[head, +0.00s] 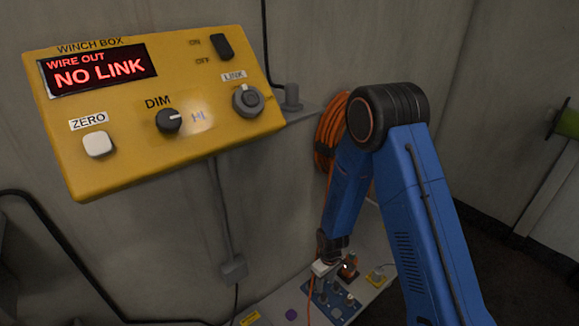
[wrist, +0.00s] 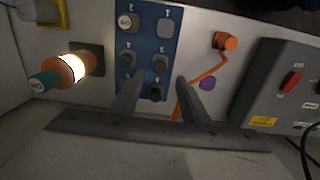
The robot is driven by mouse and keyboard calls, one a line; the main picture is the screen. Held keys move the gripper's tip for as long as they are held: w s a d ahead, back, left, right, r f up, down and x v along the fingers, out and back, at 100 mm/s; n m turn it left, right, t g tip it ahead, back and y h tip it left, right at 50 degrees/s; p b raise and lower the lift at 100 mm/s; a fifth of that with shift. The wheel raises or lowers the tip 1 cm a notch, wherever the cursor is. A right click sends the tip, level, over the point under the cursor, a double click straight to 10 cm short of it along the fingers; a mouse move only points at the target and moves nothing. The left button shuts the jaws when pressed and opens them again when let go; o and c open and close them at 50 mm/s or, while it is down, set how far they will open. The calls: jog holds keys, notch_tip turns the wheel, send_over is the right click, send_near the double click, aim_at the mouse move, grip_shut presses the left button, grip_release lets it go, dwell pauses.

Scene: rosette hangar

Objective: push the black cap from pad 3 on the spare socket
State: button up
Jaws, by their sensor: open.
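My gripper (wrist: 158,82) is open, its two fingers pointing at the lower part of a blue panel (wrist: 144,42). Pad numbers are too small to read surely, so I cannot tell which is pad 3 or the spare socket. In the head view the gripper (head: 325,268) hangs over the blue panel (head: 320,300).
The yellow winch box (head: 150,110) on the wall reads "NO LINK".

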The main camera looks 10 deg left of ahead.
aim_at(324, 294)
jog(key=shift+f, duration=4.5)
grip_shut()
jog(key=shift+r, duration=3)
